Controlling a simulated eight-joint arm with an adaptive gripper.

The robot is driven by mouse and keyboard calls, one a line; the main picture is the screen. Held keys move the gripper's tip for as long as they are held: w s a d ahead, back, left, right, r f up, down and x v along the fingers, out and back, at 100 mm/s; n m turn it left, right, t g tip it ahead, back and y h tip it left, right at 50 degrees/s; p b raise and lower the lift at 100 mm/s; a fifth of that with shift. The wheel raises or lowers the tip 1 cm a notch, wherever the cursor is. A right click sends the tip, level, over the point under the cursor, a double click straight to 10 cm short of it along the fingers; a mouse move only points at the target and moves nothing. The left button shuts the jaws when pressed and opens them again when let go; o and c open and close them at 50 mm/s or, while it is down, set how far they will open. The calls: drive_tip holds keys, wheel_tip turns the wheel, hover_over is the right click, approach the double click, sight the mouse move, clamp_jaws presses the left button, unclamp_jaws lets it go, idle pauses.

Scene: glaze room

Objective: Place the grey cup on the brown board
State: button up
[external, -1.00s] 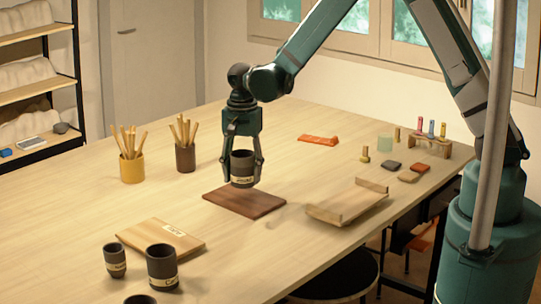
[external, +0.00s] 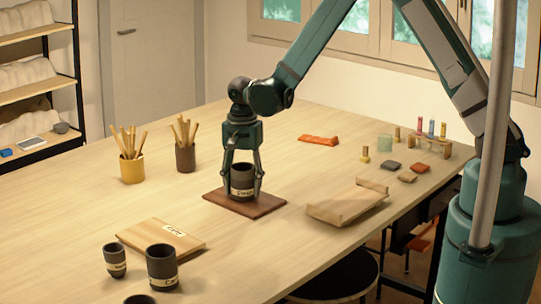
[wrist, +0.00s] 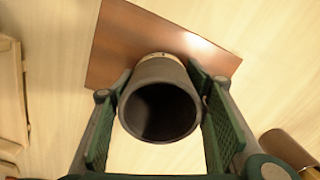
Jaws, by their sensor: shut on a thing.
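The dark grey cup (external: 242,178) with a pale label band is upright between the fingers of my gripper (external: 243,190). The brown board (external: 267,206) lies flat on the table under it. The cup's base is at or just above the board's top; I cannot tell whether it touches. In the wrist view I look into the open mouth of the cup (wrist: 160,100), with a green finger on each side. The brown board (wrist: 125,38) shows beyond it, and its part behind the cup is hidden.
A yellow pencil pot (external: 132,170) and a brown one (external: 185,158) stand at the back left. A light board (external: 160,240) and dark cups (external: 162,268) are at the front left. A wooden tray (external: 345,205) lies close on the right. Small blocks and a rack (external: 430,145) are farther right.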

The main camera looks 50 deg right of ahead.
drive_tip(key=shift+f, duration=0.15)
drive_tip(key=o, duration=1.1)
drive_tip(key=shift+r, duration=0.2)
drive_tip(key=shift+r+b, duration=0.5)
drive_tip(key=shift+r, duration=5.45)
drive_tip(key=shift+r, duration=0.15)
